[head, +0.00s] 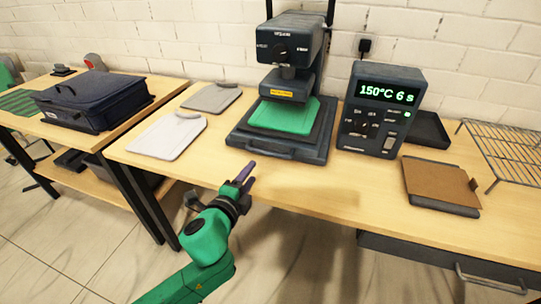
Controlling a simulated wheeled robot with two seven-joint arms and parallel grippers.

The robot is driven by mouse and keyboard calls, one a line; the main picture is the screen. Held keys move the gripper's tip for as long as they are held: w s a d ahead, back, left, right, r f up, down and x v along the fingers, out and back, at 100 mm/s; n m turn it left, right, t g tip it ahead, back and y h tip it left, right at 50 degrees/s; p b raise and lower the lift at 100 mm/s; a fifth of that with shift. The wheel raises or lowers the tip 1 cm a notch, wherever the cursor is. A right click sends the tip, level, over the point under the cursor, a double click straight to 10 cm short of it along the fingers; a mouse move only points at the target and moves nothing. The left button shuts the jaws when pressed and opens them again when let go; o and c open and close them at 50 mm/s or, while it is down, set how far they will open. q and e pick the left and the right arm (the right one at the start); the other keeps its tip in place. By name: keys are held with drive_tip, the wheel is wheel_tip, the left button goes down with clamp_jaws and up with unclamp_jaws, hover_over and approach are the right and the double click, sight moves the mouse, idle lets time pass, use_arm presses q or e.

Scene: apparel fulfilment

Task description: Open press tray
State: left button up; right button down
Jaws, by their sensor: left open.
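The heat press (290,45) stands at the back of the wooden table. Its dark press tray (236,133) lies at the base under the press head, with a green cloth-like piece (283,116) on it. A dark handle (268,148) runs along the tray's front edge. My left gripper (246,177) is open and empty, just in front of the table edge side of the tray, a little below and left of the handle, and apart from it in the picture. My right gripper is not in view.
A control box (382,108) showing 150°C 6 s stands right of the press. Two grey boards (168,138) lie left of it. A cardboard-covered tray (440,184) and a wire rack (508,148) are at the right. The table's front middle is clear.

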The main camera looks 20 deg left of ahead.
sight(266, 153)
use_arm(q)
drive_tip(key=x, duration=1.3)
drive_tip(key=shift+w, duration=0.25)
clamp_jaws()
idle(0.5)
